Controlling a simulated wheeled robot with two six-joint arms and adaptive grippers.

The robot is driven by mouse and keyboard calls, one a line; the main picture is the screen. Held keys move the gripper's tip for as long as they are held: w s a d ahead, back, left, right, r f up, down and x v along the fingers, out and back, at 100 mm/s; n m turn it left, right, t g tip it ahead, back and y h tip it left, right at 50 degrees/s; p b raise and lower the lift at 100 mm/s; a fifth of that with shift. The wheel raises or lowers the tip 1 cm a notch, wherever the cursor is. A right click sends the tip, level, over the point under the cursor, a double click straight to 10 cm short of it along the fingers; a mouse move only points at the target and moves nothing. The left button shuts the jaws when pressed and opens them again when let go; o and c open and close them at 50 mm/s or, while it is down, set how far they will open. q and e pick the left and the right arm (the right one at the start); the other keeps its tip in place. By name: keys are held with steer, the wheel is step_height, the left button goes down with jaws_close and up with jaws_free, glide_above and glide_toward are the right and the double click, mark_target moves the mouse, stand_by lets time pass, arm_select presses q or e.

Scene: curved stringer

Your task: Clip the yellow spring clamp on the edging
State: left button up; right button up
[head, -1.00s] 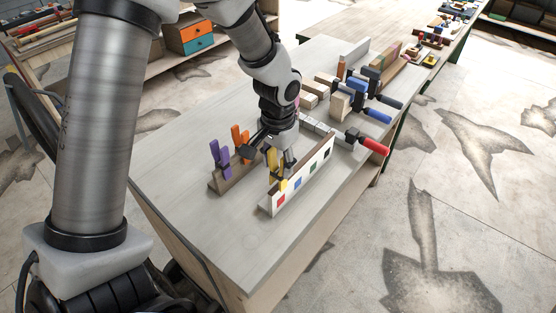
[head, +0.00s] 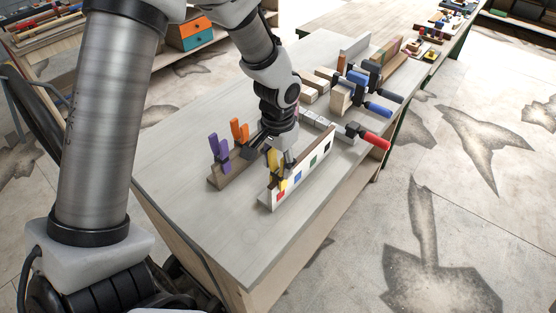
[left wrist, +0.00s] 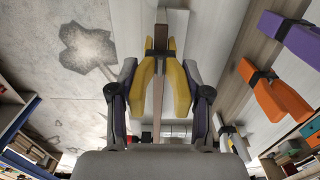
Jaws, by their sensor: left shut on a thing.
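The yellow spring clamp (head: 275,163) is in my left gripper (head: 272,152), at the near end of the white board with coloured squares (head: 304,174). The brown edging (head: 318,146) runs along that board. In the left wrist view, the fingers of my left gripper (left wrist: 160,100) are shut on the clamp's two yellow handles (left wrist: 178,88), one on each side. The clamp's black middle (left wrist: 160,53) lines up with the edging strip (left wrist: 158,88), which shows between the handles. Whether its jaws grip the edging is hidden. My right gripper is not in view.
A purple clamp (head: 219,150) and an orange clamp (head: 239,132) stand on a brown rack (head: 230,174) left of the board. A red-handled bar clamp (head: 374,141), blue-handled clamps (head: 378,109) and wooden blocks are behind. The near table top (head: 225,235) is clear.

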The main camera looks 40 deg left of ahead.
arm_select(q)
steer(key=shift+f, duration=0.15)
steer(key=shift+f, duration=0.45)
steer(key=o, duration=1.5)
steer(key=shift+c, duration=0.2)
step_height(320, 180, up, 12)
